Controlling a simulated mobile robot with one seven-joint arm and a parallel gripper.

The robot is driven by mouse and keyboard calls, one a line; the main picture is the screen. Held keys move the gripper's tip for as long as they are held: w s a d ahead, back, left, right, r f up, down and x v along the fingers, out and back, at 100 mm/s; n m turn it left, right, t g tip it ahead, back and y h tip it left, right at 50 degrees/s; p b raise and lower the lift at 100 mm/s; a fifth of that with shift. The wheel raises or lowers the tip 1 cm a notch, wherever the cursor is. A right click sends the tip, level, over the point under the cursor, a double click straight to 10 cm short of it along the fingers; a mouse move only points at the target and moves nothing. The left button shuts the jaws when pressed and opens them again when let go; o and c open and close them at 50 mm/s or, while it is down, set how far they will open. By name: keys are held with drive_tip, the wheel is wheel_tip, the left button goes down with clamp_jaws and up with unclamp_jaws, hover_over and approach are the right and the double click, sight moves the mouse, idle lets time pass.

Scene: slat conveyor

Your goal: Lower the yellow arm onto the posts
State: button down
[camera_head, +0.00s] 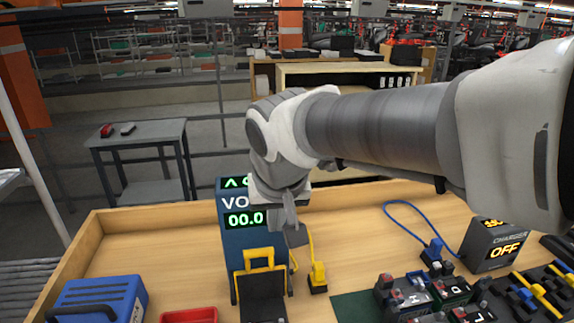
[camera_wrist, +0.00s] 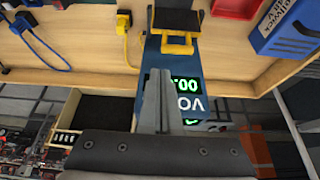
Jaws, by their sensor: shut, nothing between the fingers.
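A yellow U-shaped arm (camera_head: 258,258) stands up from a black plate (camera_head: 262,296) at the front of the blue tester box (camera_head: 228,262). The box has green lit digits reading 00.0. In the wrist view the yellow arm (camera_wrist: 178,44) crosses the blue box (camera_wrist: 152,68) near the top. My gripper (camera_head: 297,238) is shut and empty, in front of the display side of the box, partly covering its front. Its fingers (camera_wrist: 158,80) point toward the yellow arm and are apart from it in the wrist view. I cannot make out the posts clearly.
A yellow plug (camera_head: 318,278) on a cord stands right of the box. A charger (camera_head: 490,246) reading OFF, a blue plug (camera_head: 436,252) and several batteries (camera_head: 403,290) lie to the right. A red tray (camera_head: 190,316) and a blue case (camera_head: 98,302) are at left. Wooden rims edge the bench.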

drive_tip(key=a, duration=0.3)
drive_tip(key=shift+w+a, duration=0.2)
drive_tip(key=shift+w, duration=0.15)
hover_over(260, 275)
drive_tip(key=w, duration=0.2)
wheel_tip(260, 275, down, 9)
drive_tip(key=shift+w+a+p, duration=0.2)
drive_tip(key=shift+a+p, duration=0.05)
drive_tip(key=shift+p, duration=0.15)
drive_tip(key=shift+b, duration=0.45)
drive_tip(key=shift+s, duration=0.15)
drive_tip(key=shift+s+r+b, duration=0.1)
drive_tip(key=shift+s+b, duration=0.1)
drive_tip(key=shift+b, duration=0.15)
